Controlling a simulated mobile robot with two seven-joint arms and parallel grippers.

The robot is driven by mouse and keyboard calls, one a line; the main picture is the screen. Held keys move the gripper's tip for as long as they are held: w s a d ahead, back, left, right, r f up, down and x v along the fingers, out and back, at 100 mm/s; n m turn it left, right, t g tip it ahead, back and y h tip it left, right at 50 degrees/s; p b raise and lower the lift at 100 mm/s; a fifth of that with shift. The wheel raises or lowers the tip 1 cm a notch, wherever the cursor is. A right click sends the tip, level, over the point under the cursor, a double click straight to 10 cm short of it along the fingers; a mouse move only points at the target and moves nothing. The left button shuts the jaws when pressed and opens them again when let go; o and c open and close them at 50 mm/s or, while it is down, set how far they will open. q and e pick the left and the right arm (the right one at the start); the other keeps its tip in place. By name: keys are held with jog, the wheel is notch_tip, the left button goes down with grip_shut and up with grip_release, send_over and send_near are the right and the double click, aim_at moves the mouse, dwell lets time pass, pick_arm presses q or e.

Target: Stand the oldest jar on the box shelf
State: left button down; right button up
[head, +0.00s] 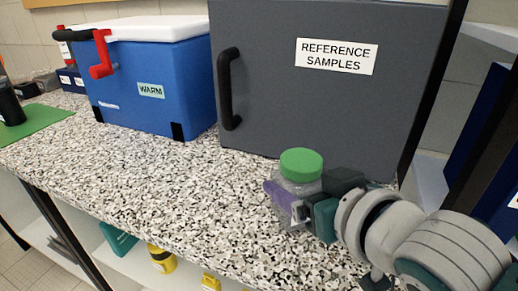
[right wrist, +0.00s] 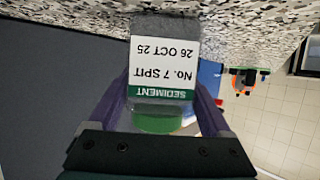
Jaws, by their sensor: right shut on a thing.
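A clear jar with a green lid (head: 301,163) is upright at the counter, in front of the grey box. My right gripper (head: 284,200) is shut around it from the right, its purple fingers on either side. In the right wrist view the jar's label (right wrist: 163,62) appears upside down and reads SEDIMENT, NO. 7 SPIT, 26 OCT 25. I cannot tell whether the jar's base touches the counter. The grey box (head: 270,75) is labelled REFERENCE SAMPLES; its door with a black handle (head: 230,90) looks shut, so its inside is hidden. My left gripper is not in view.
A blue cool box (head: 150,85) with a white lid, red handle and WARM label stands left of the grey box. A green mat (head: 38,120) lies at the far left. The speckled counter (head: 130,165) is clear in front. Yellow items (head: 162,258) sit on a shelf below.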

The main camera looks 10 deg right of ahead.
grip_shut()
jog(key=shift+r, duration=0.15)
